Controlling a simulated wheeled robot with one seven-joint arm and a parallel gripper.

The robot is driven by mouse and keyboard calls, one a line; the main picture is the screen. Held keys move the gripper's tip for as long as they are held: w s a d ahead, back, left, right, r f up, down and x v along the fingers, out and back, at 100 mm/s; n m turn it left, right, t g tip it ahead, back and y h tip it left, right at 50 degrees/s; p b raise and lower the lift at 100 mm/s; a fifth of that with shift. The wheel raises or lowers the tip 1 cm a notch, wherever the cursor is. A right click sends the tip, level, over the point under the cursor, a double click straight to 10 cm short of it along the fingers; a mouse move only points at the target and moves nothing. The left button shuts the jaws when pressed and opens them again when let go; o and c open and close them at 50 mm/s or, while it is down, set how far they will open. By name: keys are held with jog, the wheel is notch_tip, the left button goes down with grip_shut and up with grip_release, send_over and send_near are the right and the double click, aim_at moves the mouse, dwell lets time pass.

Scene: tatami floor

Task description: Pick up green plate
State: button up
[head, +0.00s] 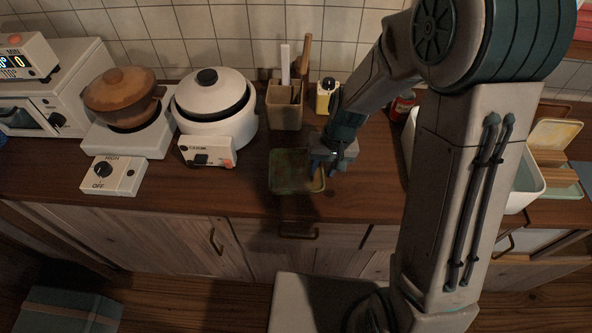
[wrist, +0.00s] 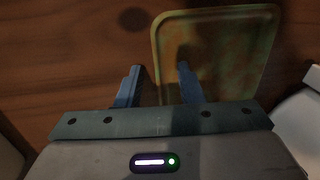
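The green plate (head: 284,181) is a small rectangular dish with rounded corners and brownish patches, on the wooden counter below the utensil holder. It also shows in the wrist view (wrist: 235,55). My gripper (head: 318,167) is over the plate's right part in the head view. In the wrist view my gripper (wrist: 158,68) has its two blue fingers apart with nothing held. The plate's left rim there passes between them, with one finger over the plate and the other outside it. Whether the fingers touch the plate cannot be told.
A white rice cooker (head: 217,118) stands left of the plate, with a brown pot (head: 122,97) on a burner beyond. A wooden utensil holder (head: 285,108) and a yellow container (head: 326,97) stand behind. A white basin (head: 524,180) is right of my arm. The counter's front edge is close.

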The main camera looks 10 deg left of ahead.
jog(key=shift+f, duration=0.1)
jog(key=shift+c, duration=0.3)
jog(key=shift+s, duration=0.1)
grip_shut()
